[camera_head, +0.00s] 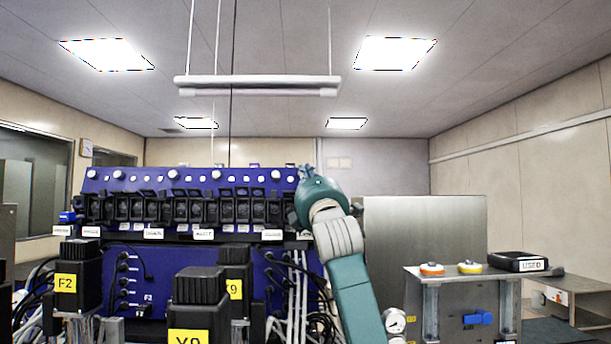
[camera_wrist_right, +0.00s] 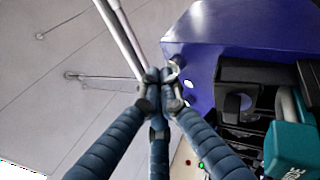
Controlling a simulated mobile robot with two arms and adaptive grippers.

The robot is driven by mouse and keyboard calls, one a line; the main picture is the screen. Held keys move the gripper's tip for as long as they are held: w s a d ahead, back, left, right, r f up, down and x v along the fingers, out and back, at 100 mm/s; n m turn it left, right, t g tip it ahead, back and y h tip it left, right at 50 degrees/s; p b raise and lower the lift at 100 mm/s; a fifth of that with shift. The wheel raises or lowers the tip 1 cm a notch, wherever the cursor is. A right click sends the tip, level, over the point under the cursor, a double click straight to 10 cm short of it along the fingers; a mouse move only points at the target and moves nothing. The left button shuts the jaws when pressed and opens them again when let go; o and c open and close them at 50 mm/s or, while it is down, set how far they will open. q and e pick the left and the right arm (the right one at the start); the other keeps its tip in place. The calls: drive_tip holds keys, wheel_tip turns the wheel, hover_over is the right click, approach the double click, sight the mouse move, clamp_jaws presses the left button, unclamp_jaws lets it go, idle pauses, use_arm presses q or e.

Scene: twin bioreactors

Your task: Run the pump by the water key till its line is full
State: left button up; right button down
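A row of black pump heads (camera_head: 190,208) runs along the blue bioreactor cabinet (camera_head: 185,180), with white round knobs (camera_head: 173,174) above and white labels (camera_head: 204,235) below. The labels are too small to read, so I cannot tell which pump or key is the water one. My right gripper (camera_head: 305,170) is at the right end of the row, and my arm hides part of that end. In the right wrist view the fingertips (camera_wrist_right: 161,80) are together, beside the cabinet's blue face and a white button (camera_wrist_right: 190,85); contact is unclear. My left gripper is not in view.
Black-topped motors with yellow labels (camera_head: 65,283) stand in front, among cables and tubes. A teal-handled part (camera_wrist_right: 290,150) shows near the gripper.

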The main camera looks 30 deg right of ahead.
drive_tip(key=shift+w+d+f+p, duration=0.15)
drive_tip(key=shift+w+d+p, duration=0.2)
drive_tip(key=shift+w+p, duration=0.15)
idle(0.8)
drive_tip(key=shift+s+a, duration=0.1)
drive_tip(key=shift+s+a+r, duration=0.25)
drive_tip(key=shift+s+a, duration=0.2)
drive_tip(key=shift+s, duration=0.25)
drive_tip(key=shift+b, duration=0.3)
drive_tip(key=s, duration=0.1)
drive_tip(key=s+a+r, duration=0.1)
drive_tip(key=s+a, duration=0.1)
drive_tip(key=s, duration=0.1)
drive_tip(key=shift+a+r, duration=0.15)
drive_tip(key=shift+a, duration=0.1)
drive_tip(key=shift+w+d, duration=0.1)
